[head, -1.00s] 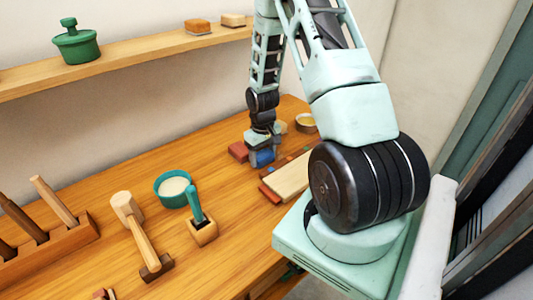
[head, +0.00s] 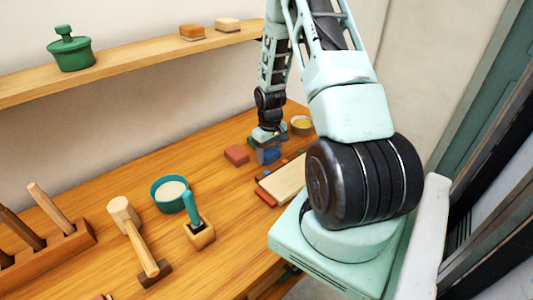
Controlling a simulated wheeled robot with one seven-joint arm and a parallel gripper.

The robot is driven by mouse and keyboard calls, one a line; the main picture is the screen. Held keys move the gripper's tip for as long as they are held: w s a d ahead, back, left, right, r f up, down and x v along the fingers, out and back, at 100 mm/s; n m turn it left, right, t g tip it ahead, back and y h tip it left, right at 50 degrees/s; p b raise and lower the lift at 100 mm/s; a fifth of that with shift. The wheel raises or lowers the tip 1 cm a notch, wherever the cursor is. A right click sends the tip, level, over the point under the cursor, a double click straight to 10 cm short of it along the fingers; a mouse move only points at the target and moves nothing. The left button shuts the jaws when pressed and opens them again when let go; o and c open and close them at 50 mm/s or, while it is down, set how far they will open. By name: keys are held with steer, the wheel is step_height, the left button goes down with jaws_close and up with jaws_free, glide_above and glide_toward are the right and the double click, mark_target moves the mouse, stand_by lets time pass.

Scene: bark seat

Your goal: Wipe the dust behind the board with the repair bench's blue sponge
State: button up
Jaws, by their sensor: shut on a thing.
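My gripper (head: 266,136) is at the back right of the bench, pointing down and shut on the blue sponge (head: 268,155). The sponge is low, at or just above the bench top; I cannot tell whether it touches. A pale wooden board (head: 284,181) lies in front of the sponge, partly hidden by my arm. Several small dark and reddish bits (head: 290,157) lie along the board's far side, close to the sponge. I cannot tell which of them are dust.
A red-brown block (head: 236,155) lies left of the sponge, and a red block (head: 265,197) by the board's left end. A small bowl (head: 301,125) stands behind. A shelf (head: 130,62) runs above.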

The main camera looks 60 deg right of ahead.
mark_target(258, 165)
steer(key=shift+w+a+r, duration=0.1)
steer(key=shift+w+a, duration=0.1)
steer(key=shift+a, duration=0.6)
steer(key=shift+w+a, duration=0.2)
steer(key=shift+a, duration=0.6)
steer(key=shift+w+a+r, duration=0.1)
steer(key=shift+w+a, duration=0.1)
steer(key=shift+a, duration=0.6)
step_height(258, 165, up, 6)
steer(key=p, duration=0.5)
steer(key=shift+f, duration=0.1)
